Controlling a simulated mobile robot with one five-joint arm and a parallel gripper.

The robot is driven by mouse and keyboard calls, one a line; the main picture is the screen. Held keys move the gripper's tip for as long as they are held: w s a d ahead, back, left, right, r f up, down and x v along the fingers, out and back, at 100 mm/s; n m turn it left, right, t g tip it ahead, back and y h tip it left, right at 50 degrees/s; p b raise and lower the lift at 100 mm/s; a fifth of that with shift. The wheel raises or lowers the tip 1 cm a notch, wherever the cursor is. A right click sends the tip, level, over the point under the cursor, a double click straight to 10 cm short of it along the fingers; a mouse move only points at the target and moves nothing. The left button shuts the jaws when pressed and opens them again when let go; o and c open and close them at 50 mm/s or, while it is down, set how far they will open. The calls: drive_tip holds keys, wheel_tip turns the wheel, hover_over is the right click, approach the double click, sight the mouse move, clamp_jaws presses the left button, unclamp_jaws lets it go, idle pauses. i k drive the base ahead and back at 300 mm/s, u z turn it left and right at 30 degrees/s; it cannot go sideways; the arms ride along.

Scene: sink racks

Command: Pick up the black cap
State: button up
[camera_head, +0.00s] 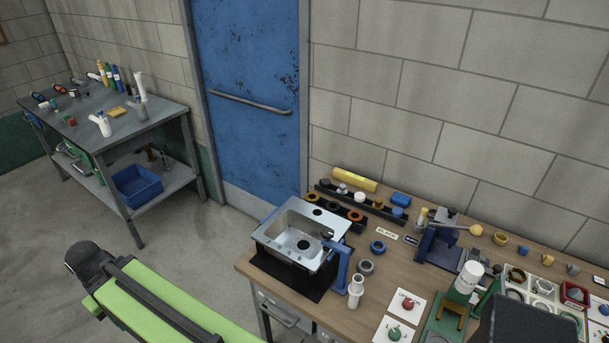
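I cannot single out the black cap with certainty. A front black rack (332,209) on the wooden workbench holds dark round pieces, some with orange centres. Another dark round spot (317,212) is on the sink's rear ledge. My gripper is not recognisable in this view.
A second cluttered table (130,140) stands far left. Floor between them is clear.

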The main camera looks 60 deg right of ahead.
sight(325, 183)
drive_tip(key=z, duration=0.15)
drive_tip(key=i, duration=0.8)
drive_tip(key=z, duration=0.55)
drive_tip(key=k, duration=0.7)
drive_tip(key=z, duration=0.2)
drive_tip(key=i, duration=0.7)
drive_tip(key=u, duration=0.1)
